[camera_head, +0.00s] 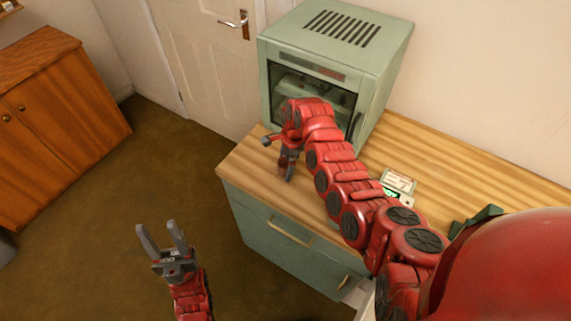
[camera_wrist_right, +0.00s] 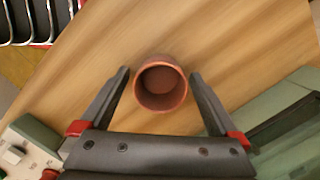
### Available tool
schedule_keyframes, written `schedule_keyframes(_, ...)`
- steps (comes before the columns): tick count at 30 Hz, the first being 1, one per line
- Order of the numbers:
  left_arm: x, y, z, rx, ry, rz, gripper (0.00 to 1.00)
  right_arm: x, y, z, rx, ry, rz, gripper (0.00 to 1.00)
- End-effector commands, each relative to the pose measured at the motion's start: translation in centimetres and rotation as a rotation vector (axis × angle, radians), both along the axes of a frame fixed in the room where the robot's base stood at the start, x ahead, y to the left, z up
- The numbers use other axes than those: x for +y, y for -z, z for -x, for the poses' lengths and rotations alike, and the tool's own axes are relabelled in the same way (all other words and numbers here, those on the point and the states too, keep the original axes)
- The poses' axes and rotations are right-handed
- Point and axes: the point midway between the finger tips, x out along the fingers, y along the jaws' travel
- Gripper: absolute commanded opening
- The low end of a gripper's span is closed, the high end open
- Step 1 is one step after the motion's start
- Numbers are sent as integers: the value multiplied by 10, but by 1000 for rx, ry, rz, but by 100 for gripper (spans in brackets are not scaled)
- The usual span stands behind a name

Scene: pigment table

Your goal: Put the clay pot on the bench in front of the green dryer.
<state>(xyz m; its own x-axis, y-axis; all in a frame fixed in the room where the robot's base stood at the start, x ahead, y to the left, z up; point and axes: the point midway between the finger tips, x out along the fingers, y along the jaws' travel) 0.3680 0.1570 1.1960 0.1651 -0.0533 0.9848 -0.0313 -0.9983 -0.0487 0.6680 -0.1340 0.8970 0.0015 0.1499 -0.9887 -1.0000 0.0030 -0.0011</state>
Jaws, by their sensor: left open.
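The clay pot (camera_wrist_right: 160,104) is a small reddish-brown cup, seen from above with its empty inside showing, over the wooden bench top (camera_wrist_right: 235,45). My right gripper (camera_wrist_right: 160,72) has its fingers on both sides of the pot, with a thin gap visible at each side. In the head view my right gripper (camera_head: 288,176) points down at the bench in front of the green dryer (camera_head: 328,72); it largely hides the pot there. The dryer's edge also shows in the right wrist view (camera_wrist_right: 290,125). My left gripper (camera_head: 160,230) is open and empty over the floor.
The wooden bench (camera_head: 240,165) has green drawers (camera_head: 285,245) below. A small device with a lit display (camera_head: 392,193) and a white label card (camera_head: 399,178) are right of my right forearm. A wooden cabinet (camera_head: 60,130) stands at left. The brown floor between is clear.

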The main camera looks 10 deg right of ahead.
Motion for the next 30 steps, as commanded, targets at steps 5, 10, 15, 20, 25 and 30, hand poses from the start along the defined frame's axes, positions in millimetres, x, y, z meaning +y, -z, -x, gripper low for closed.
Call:
schedule_keyframes(5, 0, 0, 0, 0, 0, 0, 50, 0, 0, 0, 0, 0, 0, 100)
schedule_keyframes(10, 0, -3, 0, 0, 0, 0, 50, 0, -5, 0, 0, 0, 0, 100)
schedule_keyframes(15, 0, 5, 0, 0, 0, 0, 50, -2, -17, -1, -3, -1, 0, 100)
schedule_keyframes(20, 0, 17, 0, 0, 0, 0, 50, -6, -44, -2, -6, 1, -1, 100)
schedule_keyframes(25, 0, 13, 0, 0, 0, 0, 50, -14, -90, -2, -6, 3, 0, 100)
schedule_keyframes(30, 0, 7, 0, 0, 0, 0, 50, -17, -112, 1, 3, 2, -1, 100)
